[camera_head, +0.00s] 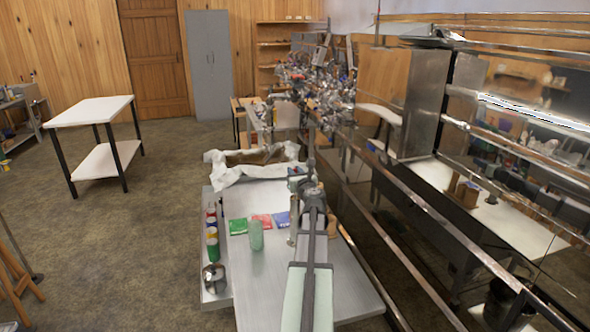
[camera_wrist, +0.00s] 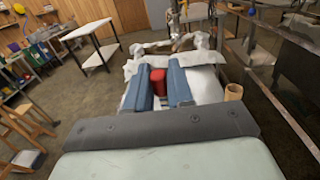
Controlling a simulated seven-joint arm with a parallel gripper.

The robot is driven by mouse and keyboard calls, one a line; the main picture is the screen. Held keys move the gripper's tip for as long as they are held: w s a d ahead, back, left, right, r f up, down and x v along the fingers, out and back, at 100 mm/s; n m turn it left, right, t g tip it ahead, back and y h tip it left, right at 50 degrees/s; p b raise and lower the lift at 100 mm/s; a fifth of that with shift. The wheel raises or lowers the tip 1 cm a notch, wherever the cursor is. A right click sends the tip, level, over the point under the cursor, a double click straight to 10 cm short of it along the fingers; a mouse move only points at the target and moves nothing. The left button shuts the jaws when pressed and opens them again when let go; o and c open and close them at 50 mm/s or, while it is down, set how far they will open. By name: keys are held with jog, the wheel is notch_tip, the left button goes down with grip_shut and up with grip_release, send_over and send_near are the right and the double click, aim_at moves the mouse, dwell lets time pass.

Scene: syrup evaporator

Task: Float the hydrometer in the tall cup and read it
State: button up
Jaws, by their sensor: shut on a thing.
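My gripper (camera_head: 298,173) is out over the far part of the grey table. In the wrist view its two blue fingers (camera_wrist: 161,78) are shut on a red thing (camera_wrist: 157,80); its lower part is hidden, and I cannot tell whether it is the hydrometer. A slim, upright grey cylinder (camera_head: 293,222), possibly the tall cup, stands just left of my arm, nearer than the gripper. No hydrometer can be made out floating in it.
A green cylinder (camera_head: 256,236) stands near coloured cards (camera_head: 262,220). Small bottles (camera_head: 212,232) and a metal vessel (camera_head: 214,278) line the left edge. White cloth (camera_head: 225,172) drapes a box beyond. A tan cup (camera_wrist: 234,92) stands right. Metal rails (camera_head: 400,230) border the table's right.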

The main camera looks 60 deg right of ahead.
jog(key=shift+f, duration=1.25)
jog(key=o, duration=0.9)
jog(key=shift+o, duration=0.3)
jog(key=o, duration=0.8)
jog(key=shift+c, duration=0.2)
jog(key=shift+s, duration=0.1)
jog(key=v, duration=0.7)
jog(key=shift+a, duration=0.15)
jog(key=shift+s, duration=0.1)
dwell(0.3)
